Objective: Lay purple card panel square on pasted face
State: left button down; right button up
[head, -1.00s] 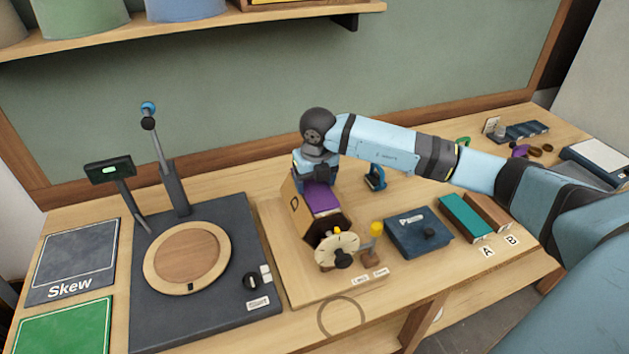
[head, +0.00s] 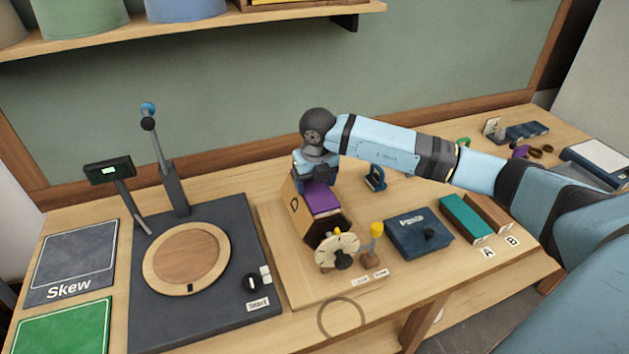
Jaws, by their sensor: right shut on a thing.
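The purple card panel (head: 321,198) lies along the top face of the dark hexagonal drum with tan side faces (head: 302,219). Its front part shows; its far end is hidden under my right gripper (head: 316,184). My right gripper points down at the far end of the drum and is shut on the panel. The pasted face is covered by the panel and the gripper, so I cannot see paste or whether the edges line up exactly. A cream dial disc (head: 329,249) stands at the drum's near end. My left gripper is not in view.
A turntable press with a round wooden plate (head: 187,259) stands left. A blue box (head: 417,237), teal tray (head: 465,217) and brown tray (head: 490,212) are right of the drum. A yellow-topped knob (head: 376,230) stands close by. A blue tool (head: 375,178) stands behind.

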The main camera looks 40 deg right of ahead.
jog(key=shift+f+b, duration=0.3)
jog(key=shift+f, duration=0.05)
dwell(0.3)
jog(key=o, duration=1)
jog(key=shift+r, duration=0.1)
jog(key=shift+r+p, duration=2)
jog(key=shift+r, duration=1.95)
